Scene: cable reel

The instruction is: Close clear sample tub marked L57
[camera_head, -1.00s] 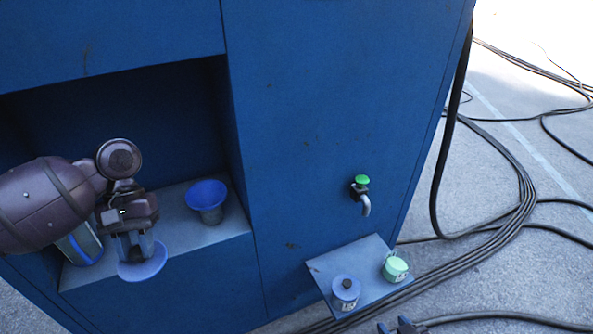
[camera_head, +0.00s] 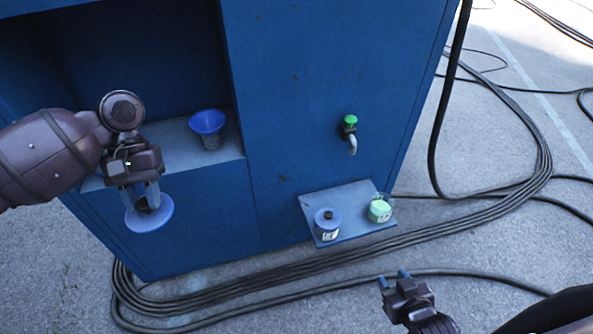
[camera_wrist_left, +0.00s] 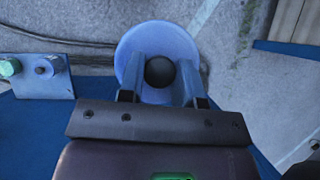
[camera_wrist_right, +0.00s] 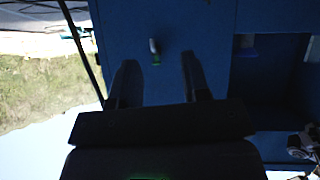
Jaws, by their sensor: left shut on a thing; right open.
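My left gripper (camera_head: 147,198) is shut on the dark knob (camera_wrist_left: 160,72) of a round blue lid (camera_head: 150,217). The lid hangs in front of the cabinet's recess, and in the left wrist view it (camera_wrist_left: 133,48) fills the space beyond the fingers. Two tubs stand on a small shelf: a pale green one (camera_head: 380,211) with a clear rim, and a blue one (camera_head: 327,229) with a dark knob on top. Their labels are too small to read, so I cannot tell which is L57. My right gripper (camera_head: 394,278) is open and empty, low in front of the shelf.
A green-handled tap (camera_head: 350,136) sticks out of the blue cabinet (camera_head: 290,90) above the small shelf (camera_head: 350,195). A blue funnel-shaped cup (camera_head: 207,124) stands on the recess ledge. Black cables (camera_head: 260,278) run along the ground below. Open air lies between the lid and the shelf.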

